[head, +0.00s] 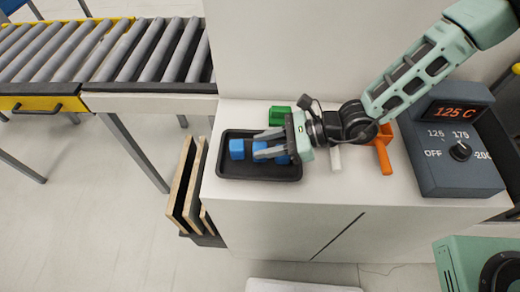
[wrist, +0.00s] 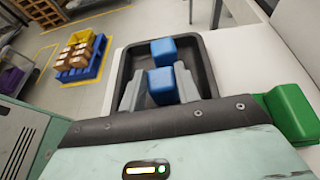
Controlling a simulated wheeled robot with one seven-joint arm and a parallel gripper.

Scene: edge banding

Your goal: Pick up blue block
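A black tray (head: 225,168) on the white cabinet top holds blue blocks. One blue block (head: 237,149) lies near the tray's left end, clear of my gripper; it looks to be the far block (wrist: 163,51) in the wrist view. My gripper (head: 262,151) reaches into the tray from the right. In the wrist view my gripper (wrist: 158,80) has its grey fingers apart on either side of a nearer blue block (wrist: 161,87). A narrow gap shows at the left finger; contact on the right is unclear. Blue also shows under the fingers in the head view.
A green object (head: 279,115) sits behind the tray, also at right in the wrist view (wrist: 289,112). An orange piece (head: 383,155) and the control box (head: 450,150) stand to the right. A roller conveyor (head: 100,50) is at left.

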